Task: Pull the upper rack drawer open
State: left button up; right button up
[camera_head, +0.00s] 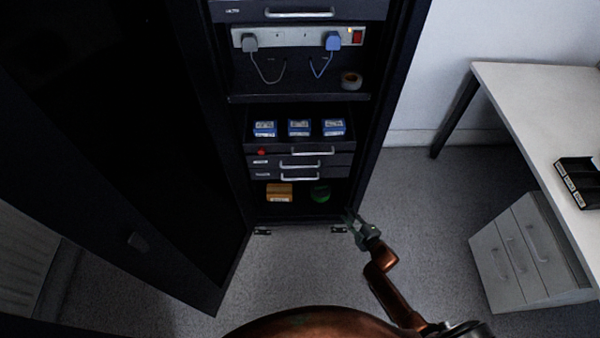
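A dark rack cabinet (236,130) stands ahead with its door (130,150) swung open to the left. A dark drawer front (270,12) with a pale bar handle (300,13) is at the top edge of the view. Lower down is a stack of slim drawers (290,161) with bar handles. My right gripper (353,222) is low, by the cabinet's bottom right corner, apart from all the drawer handles. It is small and dark against the cabinet, so its finger opening is unclear. My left gripper is not in view.
A power strip (290,39) with two plugs and a tape roll (351,80) are in the rack. Blue boxes (299,128) sit above the slim drawers. A yellow box (279,192) and green item (320,193) sit below. A desk (530,100) and drawer unit (520,255) stand right.

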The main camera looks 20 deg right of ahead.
pick_arm(q)
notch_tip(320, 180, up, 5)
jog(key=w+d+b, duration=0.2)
jog(key=b, duration=1.1)
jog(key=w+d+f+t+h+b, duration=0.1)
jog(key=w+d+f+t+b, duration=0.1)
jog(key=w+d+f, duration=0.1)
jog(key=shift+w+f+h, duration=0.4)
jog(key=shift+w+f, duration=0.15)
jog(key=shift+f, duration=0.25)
pick_arm(e)
jog(key=shift+w+a+r+n+t+y, duration=0.6)
jog(key=shift+w+a+r+n+y, duration=0.65)
jog(key=shift+w+a+r+n, duration=1.45)
jog(key=shift+w+a+r+n+t+y, duration=0.6)
jog(key=shift+w+a+r+n+y, duration=0.9)
jog(key=shift+w, duration=2.3)
jog(key=shift+w+a+r+n+t+y, duration=0.8)
jog(key=shift+w+a+r+n, duration=0.8)
jog(key=shift+w+a+r, duration=1.25)
jog(key=shift+w+d+f, duration=0.4)
grip_shut()
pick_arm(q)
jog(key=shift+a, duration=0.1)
pick_arm(e)
jog(key=shift+g+y, duration=0.25)
jog(key=shift+g, duration=0.05)
